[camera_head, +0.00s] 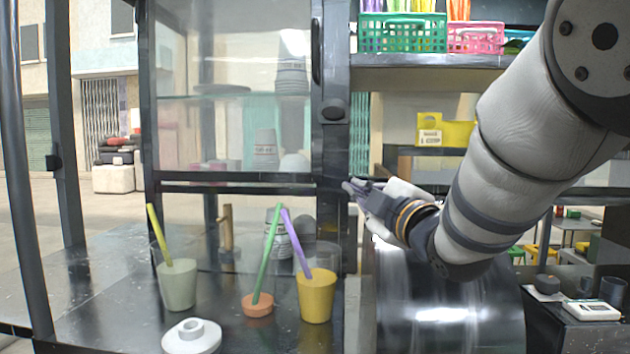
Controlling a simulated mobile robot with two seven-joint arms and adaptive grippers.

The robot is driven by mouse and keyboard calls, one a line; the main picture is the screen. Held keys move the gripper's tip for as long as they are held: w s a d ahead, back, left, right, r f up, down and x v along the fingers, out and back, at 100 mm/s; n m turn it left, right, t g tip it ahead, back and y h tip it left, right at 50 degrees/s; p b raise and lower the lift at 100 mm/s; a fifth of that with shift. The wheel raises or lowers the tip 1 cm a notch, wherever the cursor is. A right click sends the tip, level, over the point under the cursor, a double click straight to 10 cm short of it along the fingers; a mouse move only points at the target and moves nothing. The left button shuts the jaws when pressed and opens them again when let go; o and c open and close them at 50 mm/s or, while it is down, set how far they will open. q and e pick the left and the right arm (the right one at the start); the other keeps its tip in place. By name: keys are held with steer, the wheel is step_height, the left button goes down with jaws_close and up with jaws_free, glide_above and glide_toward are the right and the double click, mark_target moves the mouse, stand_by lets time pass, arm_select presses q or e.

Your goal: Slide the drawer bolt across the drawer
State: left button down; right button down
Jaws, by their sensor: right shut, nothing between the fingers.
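My right gripper (352,188) comes in from the right, its dark fingers shut with nothing between them. Its fingertips are at the dark upright post (333,150) on the right side of the glass-fronted cabinet, at the height of the dark horizontal rails (240,188). I cannot tell whether they touch it. I cannot make out the drawer or its bolt for certain; the gripper may hide part of that spot. A dark rounded fitting (335,110) sits higher on the post. My left gripper is not in view.
Below the rails, cups with straws, a yellow one (316,296) and a pale green one (177,284), stand on a dark counter (110,310). A shiny metal drum (445,310) lies below my right arm. Green (402,33) and pink (476,38) baskets sit on the upper shelf.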

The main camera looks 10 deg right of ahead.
steer(key=x, duration=0.5)
steer(key=b+x, duration=0.1)
steer(key=x, duration=0.3)
steer(key=shift+w+f, duration=0.15)
steer(key=shift+w, duration=0.3)
steer(key=d, duration=0.2)
steer(key=s+d, duration=0.1)
steer(key=shift+d+f+p, duration=0.15)
steer(key=shift+f+p, duration=0.1)
steer(key=shift+p, duration=0.1)
steer(key=shift+d+f, duration=0.15)
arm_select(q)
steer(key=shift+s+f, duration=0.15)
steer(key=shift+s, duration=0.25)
arm_select(e)
steer(key=shift+f, duration=0.1)
